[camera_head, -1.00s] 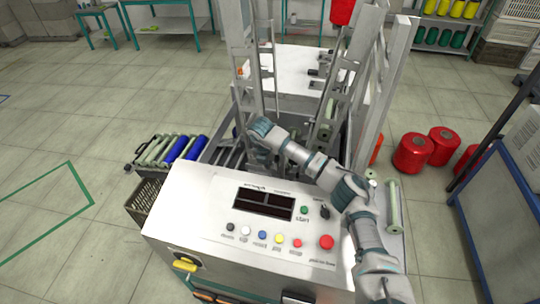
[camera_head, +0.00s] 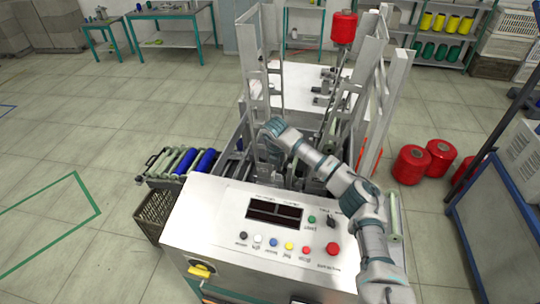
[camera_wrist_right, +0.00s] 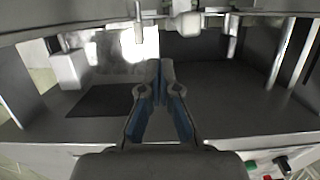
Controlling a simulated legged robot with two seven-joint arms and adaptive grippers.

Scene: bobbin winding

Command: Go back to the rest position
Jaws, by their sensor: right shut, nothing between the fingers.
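My right arm (camera_head: 320,163) reaches in from the lower right, over the winding machine's control panel (camera_head: 275,215). Its wrist is bent down inside the machine frame (camera_head: 258,60), and the gripper is largely hidden there in the head view. In the right wrist view my right gripper (camera_wrist_right: 160,68) has its two blue-grey fingers together, with nothing between them. It is over a dark grey machine surface (camera_wrist_right: 235,100), below a metal bar. My left gripper is in neither view.
A roller rack (camera_head: 180,163) with green and blue rollers is left of the machine, above a dark crate (camera_head: 152,215). Red spools (camera_head: 411,165) stand on the floor at right, near a blue-framed panel (camera_head: 500,215). Machine uprights surround my wrist. Floor at left is clear.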

